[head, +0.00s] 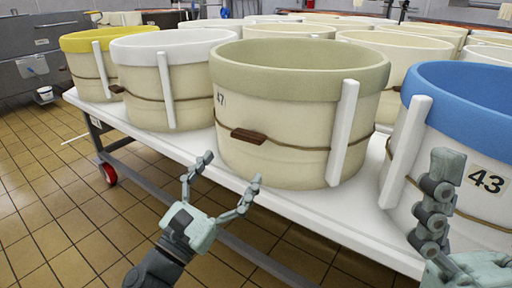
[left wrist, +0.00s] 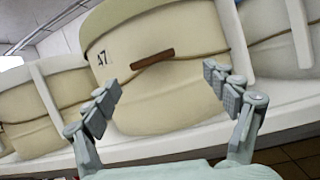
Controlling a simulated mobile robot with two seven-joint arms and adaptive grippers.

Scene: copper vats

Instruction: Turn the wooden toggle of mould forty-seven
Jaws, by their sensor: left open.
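Mould forty-seven (head: 290,120) is a cream tub with a pale green rim, marked 47, on a white table. Its brown wooden toggle (head: 248,136) lies on the cord around the tub, slightly tilted. My left gripper (head: 229,170) is open and empty in front of and below the toggle, apart from it. In the left wrist view the toggle (left wrist: 152,59) shows beyond and between the two open fingers (left wrist: 172,88), running up to the right. My right gripper (head: 440,185) is at the lower right, in front of the blue-rimmed mould; its finger opening cannot be made out.
The white table (head: 290,203) bears several moulds. A blue-rimmed mould marked 43 (head: 465,140) stands to the right, a white-rimmed mould (head: 180,85) to the left and a yellow-rimmed one (head: 88,70) further left. The tiled floor (head: 60,215) at the left is clear.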

